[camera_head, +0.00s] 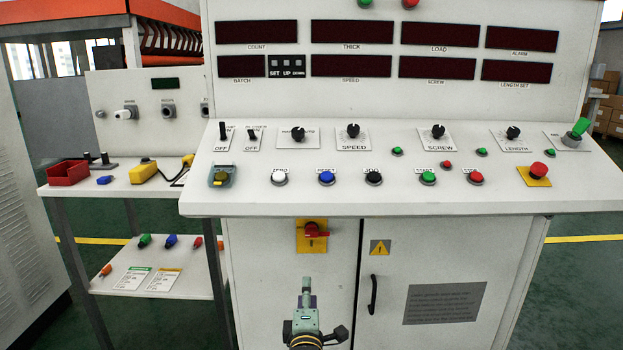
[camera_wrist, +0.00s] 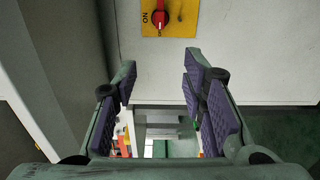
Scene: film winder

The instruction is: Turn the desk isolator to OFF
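The desk isolator is a red rotary handle (camera_head: 315,230) on a yellow plate (camera_head: 303,244) on the cabinet front, below the desk edge. In the wrist view the red handle (camera_wrist: 159,19) shows at the top centre, with the label "ON" beside it on the left part of the yellow plate (camera_wrist: 177,26). The handle's exact setting is hard to tell. My gripper (camera_head: 307,292) is below the isolator in the head view, apart from it. In the wrist view my gripper (camera_wrist: 163,92) is open, its dark padded fingers wide apart with nothing between them.
The sloped desk (camera_head: 400,200) overhangs the cabinet and carries several knobs and buttons. A black door handle (camera_head: 373,294) is right of my gripper. A red emergency button (camera_head: 538,171) sits at the desk's right. A side table (camera_head: 120,188) with small items stands left.

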